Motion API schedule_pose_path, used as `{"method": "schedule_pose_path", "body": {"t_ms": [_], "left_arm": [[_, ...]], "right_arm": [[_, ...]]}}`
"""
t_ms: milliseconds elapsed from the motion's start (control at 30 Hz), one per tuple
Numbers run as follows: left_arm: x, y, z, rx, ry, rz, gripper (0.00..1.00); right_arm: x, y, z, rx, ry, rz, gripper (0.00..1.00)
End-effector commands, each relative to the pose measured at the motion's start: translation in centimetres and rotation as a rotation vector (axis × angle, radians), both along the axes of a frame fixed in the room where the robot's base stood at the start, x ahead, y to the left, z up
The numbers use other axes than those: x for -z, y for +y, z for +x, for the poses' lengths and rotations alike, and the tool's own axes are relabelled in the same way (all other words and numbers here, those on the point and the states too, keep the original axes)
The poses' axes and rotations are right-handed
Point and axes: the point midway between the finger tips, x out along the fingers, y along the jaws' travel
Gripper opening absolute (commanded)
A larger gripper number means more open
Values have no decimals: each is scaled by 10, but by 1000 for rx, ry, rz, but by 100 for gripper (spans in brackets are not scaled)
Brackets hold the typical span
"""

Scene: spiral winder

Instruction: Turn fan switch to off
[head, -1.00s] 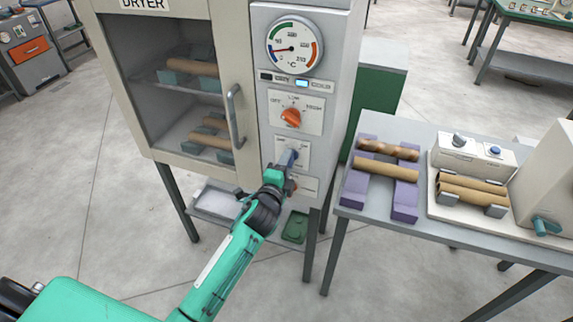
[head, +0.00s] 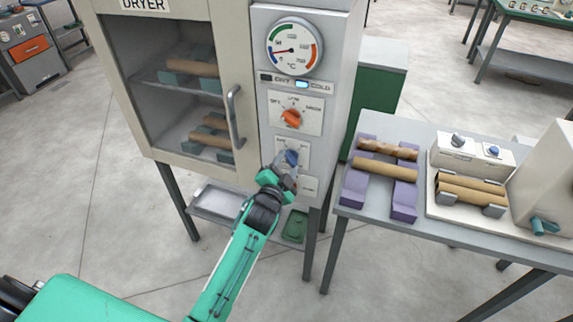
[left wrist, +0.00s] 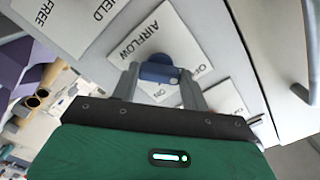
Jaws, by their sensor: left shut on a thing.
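The fan switch (head: 291,157) is a blue knob on a white plate low on the dryer's control panel, below the orange knob. It also shows in the left wrist view (left wrist: 157,74), with "ON" and part of an "OF..." label on the plate around it. My left gripper (head: 286,170) is at the knob, and in the left wrist view its two grey fingers (left wrist: 159,82) stand on either side of it, shut on it. The gripper hides part of the knob and its plate, so its exact setting is unclear. My right gripper is out of view.
The orange knob (head: 291,117) and the dial gauge (head: 295,46) sit above the switch. A table (head: 375,232) with purple supports and brown tubes stands at the right. The "AIRFLOW" plate (left wrist: 135,32) is close by.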

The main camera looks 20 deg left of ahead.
Motion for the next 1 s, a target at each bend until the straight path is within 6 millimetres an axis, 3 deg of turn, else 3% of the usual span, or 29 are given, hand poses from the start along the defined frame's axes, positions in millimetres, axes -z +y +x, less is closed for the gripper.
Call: {"method": "schedule_pose_path", "body": {"t_ms": [467,500,600,1000], "left_arm": [[2,0,0,-1,4,-16,23],[2,0,0,-1,4,-16,49],[1,0,0,0,3,-15,67],[2,0,-7,0,2,-14,67]], "right_arm": [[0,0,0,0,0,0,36],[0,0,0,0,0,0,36],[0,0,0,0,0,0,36],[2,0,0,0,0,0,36]]}}
